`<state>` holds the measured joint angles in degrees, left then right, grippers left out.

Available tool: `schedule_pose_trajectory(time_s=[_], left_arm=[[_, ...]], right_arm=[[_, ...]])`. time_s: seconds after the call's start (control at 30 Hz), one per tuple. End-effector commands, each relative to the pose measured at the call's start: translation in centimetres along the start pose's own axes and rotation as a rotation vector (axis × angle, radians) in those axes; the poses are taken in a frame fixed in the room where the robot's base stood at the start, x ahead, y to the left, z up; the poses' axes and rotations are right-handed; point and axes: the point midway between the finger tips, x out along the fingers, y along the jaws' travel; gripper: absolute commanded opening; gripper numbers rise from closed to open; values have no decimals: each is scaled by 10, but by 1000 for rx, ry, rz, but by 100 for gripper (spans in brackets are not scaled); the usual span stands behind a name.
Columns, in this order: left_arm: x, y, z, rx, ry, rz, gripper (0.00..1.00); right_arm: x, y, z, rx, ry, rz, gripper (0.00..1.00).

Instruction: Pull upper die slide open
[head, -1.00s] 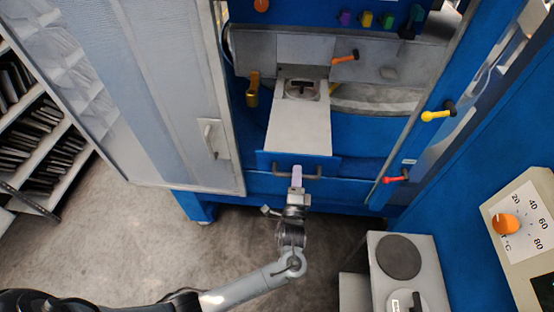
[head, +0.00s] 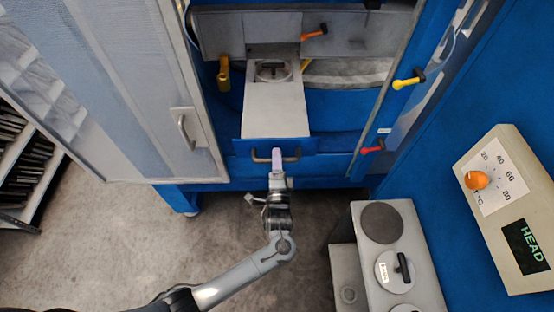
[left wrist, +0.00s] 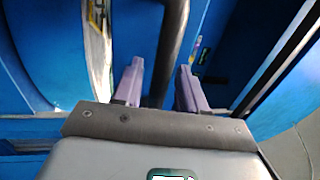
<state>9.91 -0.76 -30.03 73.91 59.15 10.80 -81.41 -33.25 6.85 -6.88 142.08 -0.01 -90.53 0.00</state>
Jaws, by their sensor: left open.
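The die slide (head: 275,108) is a pale grey plate with a blue front panel (head: 318,146) in the blue machine. A bar handle (head: 262,157) crosses the front panel. My left gripper (head: 277,156) is at the middle of this handle. In the left wrist view its two lilac fingers (left wrist: 160,68) are open, with the dark handle bar (left wrist: 174,35) running between them. A gap shows on either side of the bar. My right gripper is in neither view.
An open grey door (head: 150,100) stands left of the slide, with a shelf rack (head: 15,200) behind it. A grey bench with round plates (head: 360,260) is at lower right, near a control box with an orange dial (head: 476,180). The floor in front is clear.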

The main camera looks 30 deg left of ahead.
Motion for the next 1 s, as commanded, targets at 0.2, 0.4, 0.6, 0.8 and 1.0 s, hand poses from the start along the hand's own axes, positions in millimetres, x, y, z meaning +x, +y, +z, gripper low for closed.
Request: schedule_pose_trajectory(time_s=[0.2,0.4,0.6,0.8,1.0], left_arm=[[-13,2,0,-1,1,1,41],[-44,3,0,-2,2,2,41],[-78,3,0,-1,1,2,41],[-100,1,0,-2,0,0,41],[-108,0,0,0,0,0,41]], right_arm=[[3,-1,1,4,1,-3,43],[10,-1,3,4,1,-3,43],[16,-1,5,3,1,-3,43],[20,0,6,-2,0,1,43],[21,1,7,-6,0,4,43]])
